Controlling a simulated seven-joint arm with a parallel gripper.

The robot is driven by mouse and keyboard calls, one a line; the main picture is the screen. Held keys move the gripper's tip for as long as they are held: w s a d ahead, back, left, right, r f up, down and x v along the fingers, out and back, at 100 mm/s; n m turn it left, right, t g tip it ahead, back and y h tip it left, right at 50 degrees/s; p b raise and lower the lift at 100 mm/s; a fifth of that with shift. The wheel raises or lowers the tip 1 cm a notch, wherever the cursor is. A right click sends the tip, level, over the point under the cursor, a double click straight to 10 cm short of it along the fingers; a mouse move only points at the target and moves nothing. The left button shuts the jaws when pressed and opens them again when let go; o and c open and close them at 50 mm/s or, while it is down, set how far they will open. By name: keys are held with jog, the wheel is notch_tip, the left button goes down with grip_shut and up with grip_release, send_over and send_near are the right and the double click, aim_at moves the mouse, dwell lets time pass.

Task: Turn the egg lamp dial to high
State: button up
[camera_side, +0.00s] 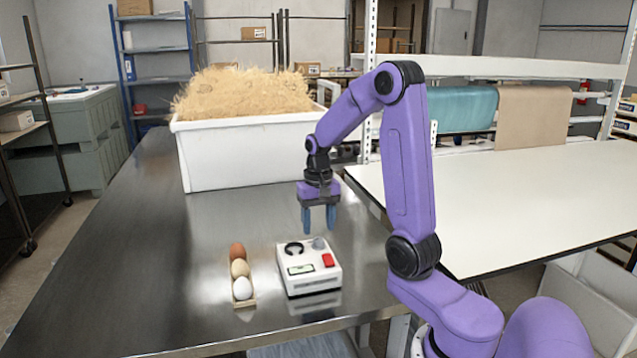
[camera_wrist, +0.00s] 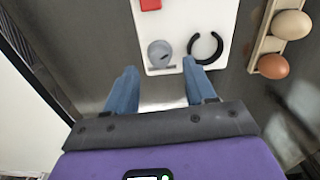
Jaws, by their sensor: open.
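The egg lamp (camera_side: 308,268) is a white box on the steel table, with a black ring, a grey dial (camera_side: 319,243), a red switch (camera_side: 328,260) and a small display on top. In the wrist view the grey round dial (camera_wrist: 160,53) sits beside the open black ring (camera_wrist: 205,47), with the red switch (camera_wrist: 150,4) at the top edge. A pointer mark on the dial is too small to read surely. My gripper (camera_side: 319,222) points down, open and empty, above and behind the lamp. Its blue fingers (camera_wrist: 160,85) are apart from the dial in the wrist view.
A wooden holder (camera_side: 243,300) with a brown, a beige and a white egg (camera_side: 242,288) stands left of the lamp. A large white bin (camera_side: 230,160) of straw is behind.

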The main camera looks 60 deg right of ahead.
aim_at(318, 239)
notch_tip(318, 239, up, 13)
jog(key=shift+r, duration=0.2)
dwell(0.6)
jog(key=s+a+f+n, duration=0.25)
jog(key=a+n, duration=0.25)
jog(key=a, duration=0.3)
jog(key=s+a+f+n, duration=0.25)
jog(key=a+n, duration=0.25)
jog(key=a, duration=0.4)
jog(key=s+a+f+n, duration=0.3)
jog(key=s+n, duration=0.2)
jog(key=s, duration=0.3)
jog(key=s+a+f+n, duration=0.3)
jog(key=s+n, duration=0.3)
jog(key=s, duration=0.2)
jog(key=shift+s+a+f, duration=0.15)
jog(key=shift+s+a, duration=0.15)
jog(key=shift+a, duration=0.1)
